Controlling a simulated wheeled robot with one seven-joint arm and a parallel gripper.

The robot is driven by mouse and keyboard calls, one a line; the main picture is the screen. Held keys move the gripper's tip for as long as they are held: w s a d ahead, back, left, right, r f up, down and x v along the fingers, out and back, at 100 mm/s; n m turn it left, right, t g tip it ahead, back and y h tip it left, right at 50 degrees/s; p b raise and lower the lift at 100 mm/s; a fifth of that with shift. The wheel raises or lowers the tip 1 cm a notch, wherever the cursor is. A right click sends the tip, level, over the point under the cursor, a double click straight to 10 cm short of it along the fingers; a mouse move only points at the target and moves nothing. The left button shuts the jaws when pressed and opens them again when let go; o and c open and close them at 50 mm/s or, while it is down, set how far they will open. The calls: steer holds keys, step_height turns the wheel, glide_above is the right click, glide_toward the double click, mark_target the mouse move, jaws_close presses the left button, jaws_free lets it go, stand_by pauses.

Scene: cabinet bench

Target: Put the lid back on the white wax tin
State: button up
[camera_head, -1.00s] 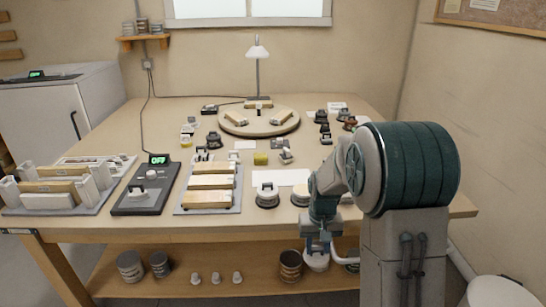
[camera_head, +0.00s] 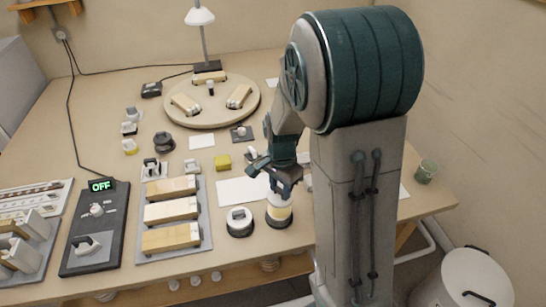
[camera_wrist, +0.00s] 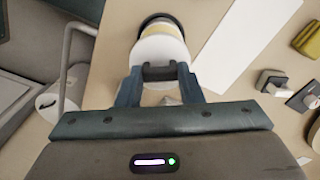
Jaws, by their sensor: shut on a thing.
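My gripper (camera_head: 283,186) is shut on the dark handle (camera_wrist: 160,73) of a white round lid (camera_wrist: 152,48). The lid also shows in the head view (camera_head: 279,199), below the fingers. The wax tin (camera_head: 279,219), with a pale yellow band and a dark base, stands upright on the bench directly under the lid. In the wrist view the tin (camera_wrist: 165,27) shows beyond the lid, partly covered by it. I cannot tell whether the lid touches the tin or is fully seated.
Another dark tin with a white handled top (camera_head: 240,222) stands close to the left. A white sheet (camera_head: 240,190) and a yellow block (camera_head: 223,162) lie behind. A tray of wooden blocks (camera_head: 146,256) is farther left. A green cup (camera_head: 426,171) stands at the right.

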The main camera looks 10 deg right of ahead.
steer(key=shift+w+d, duration=0.1)
steer(key=shift+w, duration=0.1)
steer(key=shift+s+f+b, duration=0.1)
steer(key=shift+f+b, duration=0.6)
steer(key=shift+b, duration=0.05)
steer(key=shift+f+b, duration=1.85)
steer(key=shift+f, duration=0.5)
steer(key=shift+f, duration=0.15)
steer(key=o, duration=1.5)
steer(key=shift+p, duration=0.3)
